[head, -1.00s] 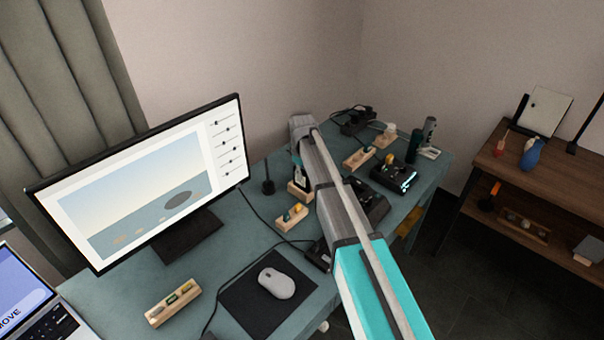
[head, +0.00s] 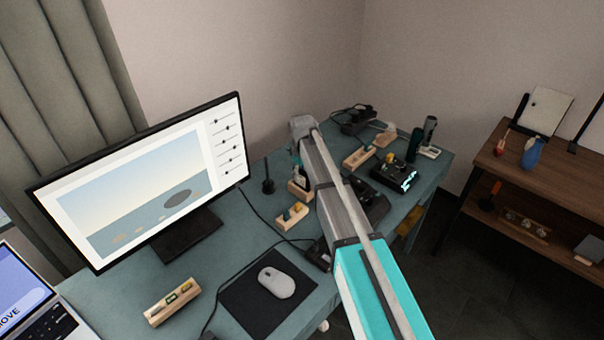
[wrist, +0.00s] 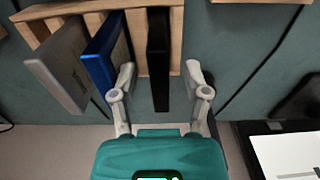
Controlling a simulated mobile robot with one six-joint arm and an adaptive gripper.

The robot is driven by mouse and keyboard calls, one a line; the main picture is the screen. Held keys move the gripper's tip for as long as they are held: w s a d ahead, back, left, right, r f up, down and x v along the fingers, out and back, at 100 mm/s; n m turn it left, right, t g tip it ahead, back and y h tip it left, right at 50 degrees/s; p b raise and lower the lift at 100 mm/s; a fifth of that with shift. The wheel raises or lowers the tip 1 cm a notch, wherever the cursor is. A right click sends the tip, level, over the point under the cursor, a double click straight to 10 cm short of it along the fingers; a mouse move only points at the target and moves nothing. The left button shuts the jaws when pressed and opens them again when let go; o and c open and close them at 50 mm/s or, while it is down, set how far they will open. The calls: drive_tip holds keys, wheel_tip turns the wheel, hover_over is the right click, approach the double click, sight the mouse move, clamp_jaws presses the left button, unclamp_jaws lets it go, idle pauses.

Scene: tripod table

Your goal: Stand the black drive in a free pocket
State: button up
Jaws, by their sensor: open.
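The black drive (wrist: 158,58) stands on edge in the pale wooden rack (wrist: 65,8) in the wrist view. A blue drive (wrist: 104,55) and a grey drive (wrist: 60,65) stand to its left, both leaning. My gripper (wrist: 160,72) is open, with one finger on each side of the black drive and gaps between. The left finger is close to the blue drive. The drive's lower end in the rack is not clearly visible. In the head view the rack (head: 297,190) is on the table beneath the end of my arm, which hides much of it.
The teal table (head: 235,235) also carries a monitor (head: 140,180), a mouse (head: 277,282) on a dark mat, wooden holders (head: 173,302) and a black device (head: 393,176). Cables cross the tabletop. A brown shelf (head: 560,175) stands apart at the right.

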drive_tip(key=shift+r, duration=0.2)
wheel_tip(320, 180, up, 10)
drive_tip(key=p, duration=1)
drive_tip(key=shift+f, duration=0.2)
idle(0.7)
drive_tip(key=s+d+m, duration=1)
drive_tip(key=s+d, duration=1.4)
drive_tip(key=s, duration=0.2)
drive_tip(key=shift+d, duration=0.35)
idle(0.3)
